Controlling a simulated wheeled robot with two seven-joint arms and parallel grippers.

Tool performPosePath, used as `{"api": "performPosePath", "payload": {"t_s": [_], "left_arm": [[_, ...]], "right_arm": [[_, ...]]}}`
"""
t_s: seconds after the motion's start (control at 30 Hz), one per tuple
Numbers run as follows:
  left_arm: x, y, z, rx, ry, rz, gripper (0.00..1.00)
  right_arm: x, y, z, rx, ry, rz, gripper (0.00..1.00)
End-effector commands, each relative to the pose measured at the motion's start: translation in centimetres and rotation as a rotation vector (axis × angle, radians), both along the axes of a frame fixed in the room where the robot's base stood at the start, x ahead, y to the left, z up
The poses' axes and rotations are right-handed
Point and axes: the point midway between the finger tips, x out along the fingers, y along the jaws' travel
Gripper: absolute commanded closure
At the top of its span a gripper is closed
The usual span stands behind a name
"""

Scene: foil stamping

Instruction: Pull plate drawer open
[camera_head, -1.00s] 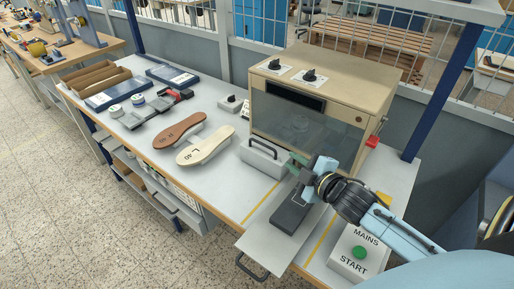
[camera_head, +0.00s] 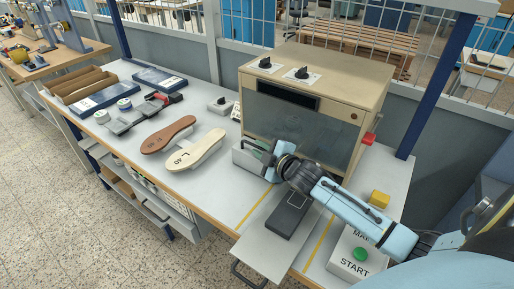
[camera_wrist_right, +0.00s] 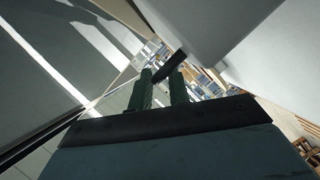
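A grey box-shaped drawer front (camera_head: 243,160) with a bar handle juts from the beige stamping machine (camera_head: 365,95), low on its left front. My right gripper (camera_head: 263,147) is at its handle and hides part of it. In the right wrist view, the two green fingers (camera_wrist_right: 163,85) stand apart, with a dark bar (camera_wrist_right: 170,67), apparently the handle, at their tips. I see a gap, so the gripper looks open. A lower grey slide tray (camera_head: 262,248) extends past the bench front, carrying a dark pad (camera_head: 287,222). My left gripper is not in view.
A brown insole (camera_head: 168,134) and a cream insole (camera_head: 195,150) lie left of the machine. The START box (camera_head: 355,262) and a yellow block (camera_head: 379,198) are at the right, close to my right arm. A red part (camera_head: 369,138) sticks out of the machine's right side.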

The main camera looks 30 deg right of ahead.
Motion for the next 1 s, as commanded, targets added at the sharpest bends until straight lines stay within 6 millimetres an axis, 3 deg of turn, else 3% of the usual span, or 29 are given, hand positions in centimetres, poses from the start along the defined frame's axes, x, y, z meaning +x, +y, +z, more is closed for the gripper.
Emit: {"api": "performPosePath", "payload": {"t_s": [0.2, 0.53, 0.7, 1.0], "left_arm": [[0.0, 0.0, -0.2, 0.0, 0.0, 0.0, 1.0], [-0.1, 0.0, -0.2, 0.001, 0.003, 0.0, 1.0], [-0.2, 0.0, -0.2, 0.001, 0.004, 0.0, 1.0], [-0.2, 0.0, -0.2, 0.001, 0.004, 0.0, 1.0]], "right_arm": [[1.8, 0.1, -0.4, 0.003, 0.0, 0.0, 0.82], [2.0, 0.1, -0.5, 0.002, 0.001, 0.0, 0.82], [2.0, 0.1, -0.5, 0.002, 0.0, 0.0, 1.0], [2.0, 0.1, -0.5, 0.002, 0.001, 0.0, 1.0]]}}
